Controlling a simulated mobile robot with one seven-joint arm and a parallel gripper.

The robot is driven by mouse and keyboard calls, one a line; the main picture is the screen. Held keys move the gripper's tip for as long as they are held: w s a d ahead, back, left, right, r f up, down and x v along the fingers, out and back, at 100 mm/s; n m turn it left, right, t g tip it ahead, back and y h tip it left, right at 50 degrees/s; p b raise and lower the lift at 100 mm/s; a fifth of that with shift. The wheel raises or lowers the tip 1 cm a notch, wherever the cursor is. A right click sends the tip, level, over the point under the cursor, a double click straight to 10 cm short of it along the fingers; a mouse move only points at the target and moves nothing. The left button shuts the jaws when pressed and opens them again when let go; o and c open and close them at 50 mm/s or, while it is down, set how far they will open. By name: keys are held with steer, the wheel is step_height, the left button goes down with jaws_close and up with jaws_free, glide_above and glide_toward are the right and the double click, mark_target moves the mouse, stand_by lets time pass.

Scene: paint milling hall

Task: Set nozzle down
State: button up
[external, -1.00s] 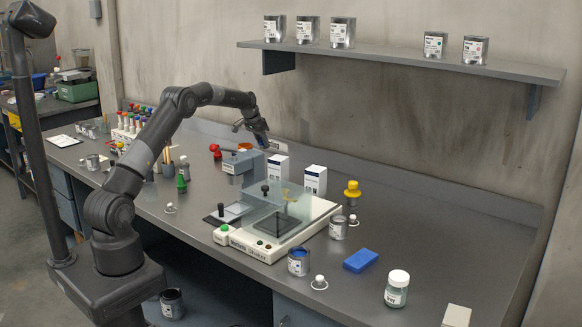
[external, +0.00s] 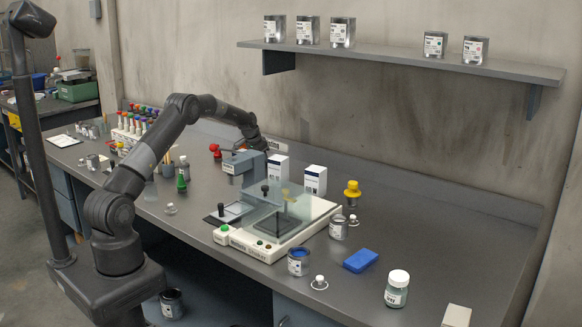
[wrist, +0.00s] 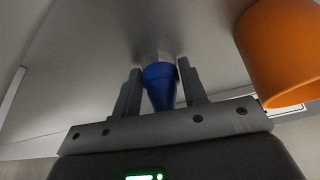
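My gripper (wrist: 159,78) shows in the wrist view with its two fingers on either side of a blue nozzle (wrist: 160,88). In the external view my arm reaches over the back of the bench, and the fingers and nozzle are hidden behind the grey-blue device (external: 240,166).
An orange cylinder (wrist: 284,50) is close on the right in the wrist view. White boxes (external: 278,168) and a red-topped item (external: 215,149) stand near the arm's end. A glass-shielded machine (external: 275,240) fills the middle bench.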

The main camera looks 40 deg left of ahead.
steer(key=o, duration=0.4)
steer(key=shift+r, duration=0.15)
steer(key=d+v, duration=0.1)
steer(key=v, duration=1.1)
steer(key=s+d+r, duration=0.4)
steer(key=s+r, duration=0.5)
steer(key=s, duration=0.3)
steer(key=s+d+r, duration=0.5)
steer(key=s+r, duration=0.3)
steer(key=s, duration=0.4)
steer(key=s+d+f+n, duration=0.1)
steer(key=s+d+f, duration=0.1)
steer(key=s, duration=1.2)
steer(key=s+d+f+n+t, duration=0.1)
steer(key=s+f, duration=0.1)
steer(key=s, duration=1.1)
steer(key=shift+s+d+f+y, duration=0.35)
steer(key=shift+s+f+y, duration=0.05)
